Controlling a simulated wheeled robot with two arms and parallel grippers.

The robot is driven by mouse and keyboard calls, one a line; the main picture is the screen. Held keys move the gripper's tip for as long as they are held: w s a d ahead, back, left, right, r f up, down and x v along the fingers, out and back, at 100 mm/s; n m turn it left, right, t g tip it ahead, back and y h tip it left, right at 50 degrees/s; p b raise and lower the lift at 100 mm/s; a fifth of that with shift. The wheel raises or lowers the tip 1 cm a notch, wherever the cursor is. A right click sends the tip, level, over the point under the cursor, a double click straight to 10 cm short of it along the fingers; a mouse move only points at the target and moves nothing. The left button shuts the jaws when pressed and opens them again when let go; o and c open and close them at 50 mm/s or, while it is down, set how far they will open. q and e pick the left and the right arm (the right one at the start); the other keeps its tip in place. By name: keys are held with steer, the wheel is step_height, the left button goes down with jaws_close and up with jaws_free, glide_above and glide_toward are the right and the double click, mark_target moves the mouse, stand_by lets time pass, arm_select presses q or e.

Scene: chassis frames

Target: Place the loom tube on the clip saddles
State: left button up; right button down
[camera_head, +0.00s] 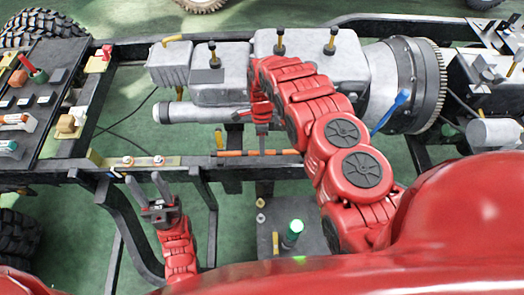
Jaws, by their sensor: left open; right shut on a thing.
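The loom tube (230,153) is a thin orange tube with dark bands, lying lengthwise along the near chassis rail. My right gripper (262,148) comes down over the tube's middle and is shut on it. The fingertips are small here, and I cannot tell whether the tube rests on the rail or hangs just above it. A small upright yellow piece (219,139) stands by the tube's left end. I cannot make out the clip saddles clearly. My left gripper (148,187) is open and empty, in front of the rail and left of the tube, its fingers apart.
A grey engine block (222,84) with black-knobbed pins stands behind the tube. A beige strip (142,162) with two bolts lies on the rail to the left. A dark parts tray (62,55) is at far left.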

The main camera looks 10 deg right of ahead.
steer(key=shift+w+f, duration=0.1)
steer(key=shift+f, duration=0.2)
step_height(320, 180, down, 2)
steer(key=shift+f+p, duration=0.15)
steer(key=shift+p, duration=0.15)
steer(key=shift+f, duration=0.25)
steer(key=shift+f, duration=0.1)
steer(key=c, duration=0.7)
jaws_free()
steer(key=shift+c, duration=0.2)
